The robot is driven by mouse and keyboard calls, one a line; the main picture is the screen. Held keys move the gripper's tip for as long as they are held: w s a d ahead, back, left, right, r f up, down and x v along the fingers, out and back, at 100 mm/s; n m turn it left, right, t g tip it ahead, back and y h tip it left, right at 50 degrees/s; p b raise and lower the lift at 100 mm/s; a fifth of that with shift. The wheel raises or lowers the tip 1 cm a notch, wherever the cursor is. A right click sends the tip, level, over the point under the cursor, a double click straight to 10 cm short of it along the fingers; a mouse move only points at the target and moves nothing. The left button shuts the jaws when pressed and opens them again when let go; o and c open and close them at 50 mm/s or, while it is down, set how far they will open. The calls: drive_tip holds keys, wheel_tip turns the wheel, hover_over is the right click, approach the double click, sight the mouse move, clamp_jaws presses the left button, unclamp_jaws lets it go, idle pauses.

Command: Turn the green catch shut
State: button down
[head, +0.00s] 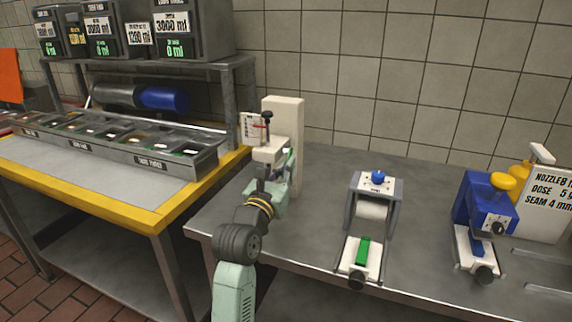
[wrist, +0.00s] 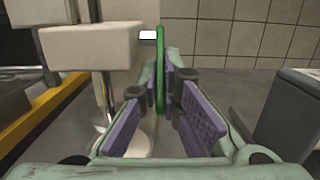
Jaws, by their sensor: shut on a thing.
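The green catch (wrist: 160,62) shows in the wrist view as a thin, upright green strip beside the cream block of a tall dispenser. Its lower end lies between my fingers. My gripper (wrist: 158,92), with purple pads, is closed around that lower part. In the head view, my gripper (head: 272,190) is in front of the cream dispenser (head: 284,118) at the left end of the grey bench. The catch is mostly hidden there by my arm and the dispenser's head. I cannot tell how far the catch is turned.
A roller device with a green bar (head: 363,251) stands to the right of my arm on the grey bench (head: 315,215). A blue device (head: 485,205) and a white sign (head: 547,205) are farther right. A yellow-edged table (head: 100,178) with a tray row stands left. The tiled wall is behind.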

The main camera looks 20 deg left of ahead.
drive_tip(key=c, duration=1.8)
unclamp_jaws()
drive_tip(key=shift+s, duration=0.1)
drive_tip(key=s, duration=0.4)
drive_tip(key=s+f, duration=0.1)
drive_tip(key=s, duration=0.6)
drive_tip(key=shift+s+a+f, duration=0.2)
drive_tip(key=shift+s, duration=0.2)
